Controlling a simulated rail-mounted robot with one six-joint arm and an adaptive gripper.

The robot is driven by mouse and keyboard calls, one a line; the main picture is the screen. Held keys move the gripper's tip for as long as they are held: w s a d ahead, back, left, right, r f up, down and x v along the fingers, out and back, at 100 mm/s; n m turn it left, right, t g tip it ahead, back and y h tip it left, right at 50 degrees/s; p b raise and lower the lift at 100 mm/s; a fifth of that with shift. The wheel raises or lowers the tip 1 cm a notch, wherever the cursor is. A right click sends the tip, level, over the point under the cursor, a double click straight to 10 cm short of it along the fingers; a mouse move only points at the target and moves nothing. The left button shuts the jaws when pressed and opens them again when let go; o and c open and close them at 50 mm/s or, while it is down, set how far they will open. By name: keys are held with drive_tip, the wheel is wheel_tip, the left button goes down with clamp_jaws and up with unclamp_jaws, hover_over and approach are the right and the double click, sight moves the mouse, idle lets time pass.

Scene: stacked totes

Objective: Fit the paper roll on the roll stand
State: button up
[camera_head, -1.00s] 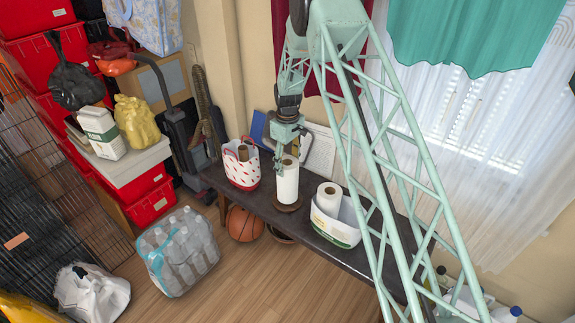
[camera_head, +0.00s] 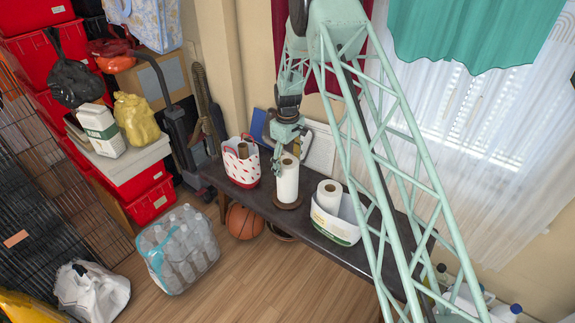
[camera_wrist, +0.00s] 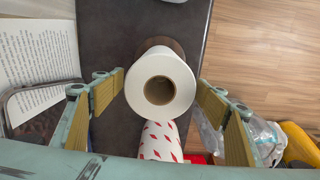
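The white paper roll (camera_head: 287,182) stands upright on the round brown base of the roll stand (camera_head: 288,203) on the dark table. In the wrist view the roll (camera_wrist: 161,85) is seen end-on, with its dark core hole facing me; part of the brown base (camera_wrist: 160,46) shows behind it. I cannot tell whether a spindle is inside the core. My gripper (camera_head: 283,152) is just above the roll's top. In the wrist view my gripper (camera_wrist: 160,90) is open, with one yellow-padded finger on each side of the roll and visible gaps between.
A white bag with red marks (camera_head: 236,172) stands left of the roll. A white container (camera_head: 335,226) holding another roll (camera_head: 329,194) stands to the right. Papers lean against the wall behind (camera_head: 320,150). The dark table (camera_head: 262,203) has bare surface along its front edge.

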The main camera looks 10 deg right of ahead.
drive_tip(key=shift+r, duration=0.1)
idle(0.3)
wheel_tip(320, 180, up, 12)
idle(0.8)
idle(0.9)
